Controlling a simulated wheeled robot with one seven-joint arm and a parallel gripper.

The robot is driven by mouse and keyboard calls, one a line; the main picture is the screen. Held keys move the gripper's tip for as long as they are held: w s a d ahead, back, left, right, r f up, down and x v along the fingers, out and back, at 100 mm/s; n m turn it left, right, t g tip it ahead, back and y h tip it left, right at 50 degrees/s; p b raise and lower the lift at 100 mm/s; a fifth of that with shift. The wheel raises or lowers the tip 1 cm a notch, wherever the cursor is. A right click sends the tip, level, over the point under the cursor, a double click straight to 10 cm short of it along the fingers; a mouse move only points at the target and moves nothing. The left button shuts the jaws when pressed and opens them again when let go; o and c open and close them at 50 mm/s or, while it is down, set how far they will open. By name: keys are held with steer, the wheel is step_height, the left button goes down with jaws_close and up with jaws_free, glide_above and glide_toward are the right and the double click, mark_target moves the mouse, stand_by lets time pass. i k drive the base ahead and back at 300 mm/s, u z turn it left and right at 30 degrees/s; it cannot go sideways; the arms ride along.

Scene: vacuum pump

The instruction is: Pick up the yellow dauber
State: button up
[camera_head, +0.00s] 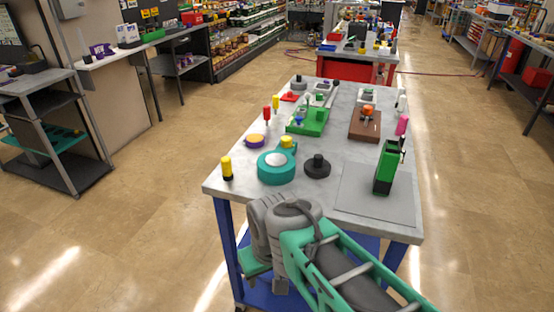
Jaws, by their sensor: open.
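Two upright yellow-topped items stand on the grey table and could be the yellow dauber. One, yellow with a black base (226,168), is alone near the front left corner. The other, a slimmer yellow one (276,102), stands farther back by the left edge, behind a red-topped one (267,114). I cannot tell for sure which is the dauber. My teal and grey arm is in front of the table, its grey joint near the front edge. My gripper does not show, so what it does is hidden. Nothing of mine touches either yellow item.
On the table (215,186) are a teal round part with a yellow top (278,167), a black knob (317,167), a purple-and-yellow disc (257,140), a green fixture (308,121), and a green box (387,168) on a grey mat (350,198).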

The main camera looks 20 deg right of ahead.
mark_target(226, 162)
steer(key=u, duration=0.05)
steer(key=k, duration=0.45)
steer(key=u, duration=0.55)
steer(key=i, duration=0.75)
steer(key=u, duration=0.6)
steer(key=i, duration=1.2)
steer(key=z, duration=0.05)
